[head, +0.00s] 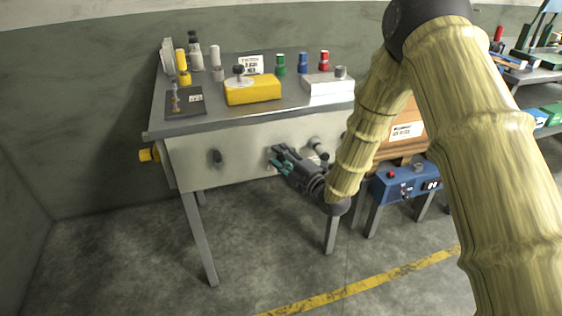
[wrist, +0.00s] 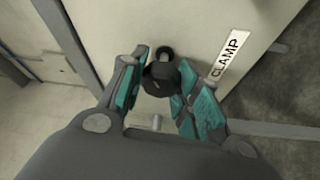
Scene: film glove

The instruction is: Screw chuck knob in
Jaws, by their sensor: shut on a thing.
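My gripper (head: 279,158) is at the front panel (head: 240,148) of the grey bench. In the wrist view my gripper (wrist: 163,70) has its teal-padded fingers shut on a black knob (wrist: 160,80), one finger on each side. The knob stands out from the pale panel, beside a white label (wrist: 231,54) reading CLAMP. No label reading chuck is legible, so I cannot tell whether this is the chuck knob. In the head view the held knob is hidden by my gripper. How deep its stem sits does not show.
Another dark knob (head: 217,157) is on the panel to the left, and a pale round fitting (head: 315,143) is close to the right. A yellow knob (head: 148,155) sticks out of the left side. A blue control box (head: 405,185) stands to the right.

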